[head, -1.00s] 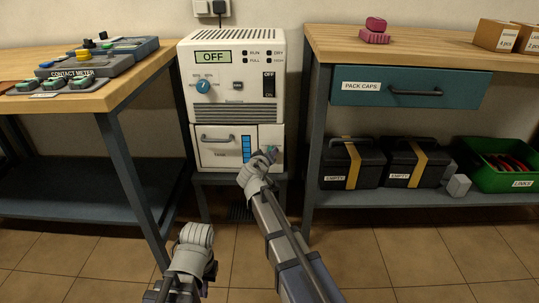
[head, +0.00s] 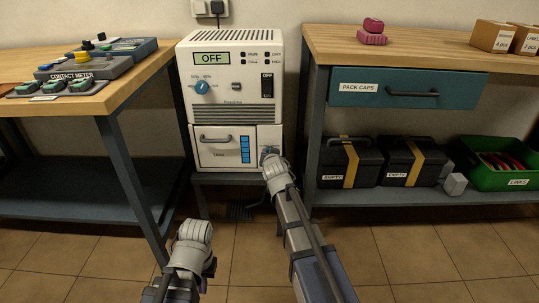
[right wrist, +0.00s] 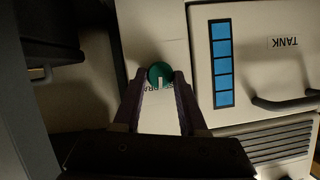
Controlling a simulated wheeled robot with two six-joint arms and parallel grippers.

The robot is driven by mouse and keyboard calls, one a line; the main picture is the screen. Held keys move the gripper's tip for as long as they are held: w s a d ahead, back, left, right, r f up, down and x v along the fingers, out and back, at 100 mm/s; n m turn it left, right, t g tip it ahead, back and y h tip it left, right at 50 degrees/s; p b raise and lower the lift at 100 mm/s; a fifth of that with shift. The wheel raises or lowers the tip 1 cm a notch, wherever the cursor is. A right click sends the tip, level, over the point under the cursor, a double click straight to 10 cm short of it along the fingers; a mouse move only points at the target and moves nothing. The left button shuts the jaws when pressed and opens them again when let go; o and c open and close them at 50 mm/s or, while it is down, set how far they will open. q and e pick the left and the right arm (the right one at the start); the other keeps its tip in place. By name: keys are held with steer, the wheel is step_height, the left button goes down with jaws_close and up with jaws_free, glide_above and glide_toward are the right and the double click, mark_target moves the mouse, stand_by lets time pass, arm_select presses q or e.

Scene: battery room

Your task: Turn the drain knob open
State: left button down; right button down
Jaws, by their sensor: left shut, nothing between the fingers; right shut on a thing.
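The drain knob (right wrist: 160,75) is a small round green knob with a white mark, on the white panel beside the tank drawer in the right wrist view. A label under it is partly hidden. My right gripper (right wrist: 159,78) is shut on the knob, one finger on each side of it. In the head view the right gripper (head: 271,157) reaches the machine's lower right panel and mostly hides the knob. My left gripper (head: 194,230) is shut and empty, low in front of the machine and apart from it.
The white machine (head: 222,120) has an OFF display, a blue dial (head: 202,87) and a tank drawer (head: 217,138) with a blue level strip. A bench leg (head: 135,185) stands left, a shelf post (head: 314,135) right. Black cases (head: 350,163) sit on the shelf.

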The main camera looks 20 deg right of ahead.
steer(key=shift+s+d+f+m+t+y+b, duration=0.15)
steer(key=shift+m+t+y+b, duration=0.3)
steer(key=shift+m+y+b, duration=0.6)
steer(key=shift+w+d+f+m+t+y+b, duration=0.15)
steer(key=shift+m+t+y+b, duration=0.35)
steer(key=shift+m, duration=1.05)
steer(key=shift+s, duration=0.1)
steer(key=shift+c, duration=2.2)
jaws_free()
steer(key=shift+r, duration=0.1)
steer(key=p+v, duration=0.1)
steer(key=v, duration=0.6)
steer(key=shift+s+p, duration=0.4)
steer(key=shift+r, duration=0.1)
